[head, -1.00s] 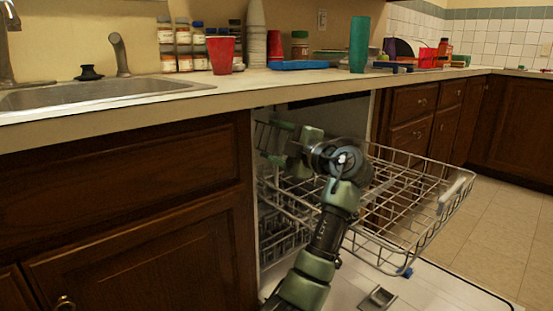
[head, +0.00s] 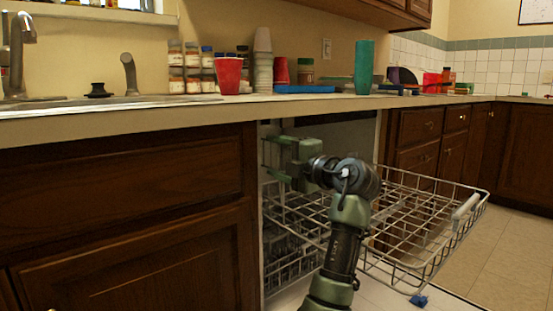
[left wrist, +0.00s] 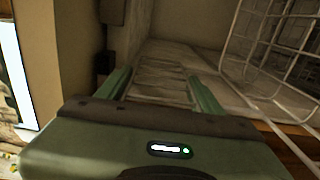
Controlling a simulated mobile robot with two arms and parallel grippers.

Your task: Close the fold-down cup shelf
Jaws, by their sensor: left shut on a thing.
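The dishwasher stands open under the counter, with its wire upper rack (head: 425,225) pulled out. My left gripper (head: 273,156) reaches into the left side of the opening, above the rack's left part. In the left wrist view its two green fingers (left wrist: 160,88) stand on either side of a pale, ribbed panel, which looks like the fold-down cup shelf (left wrist: 160,75). The gripper is shut on it. In the head view the shelf is mostly hidden by the gripper, and its tilt is hard to tell. My right gripper is in neither view.
The counter (head: 140,112) runs just above my gripper. A red cup (head: 229,76), a green tumbler (head: 364,67) and spice jars stand on it. Wooden cabinets (head: 135,215) flank the opening. Rack wires (left wrist: 262,50) show on the right in the wrist view.

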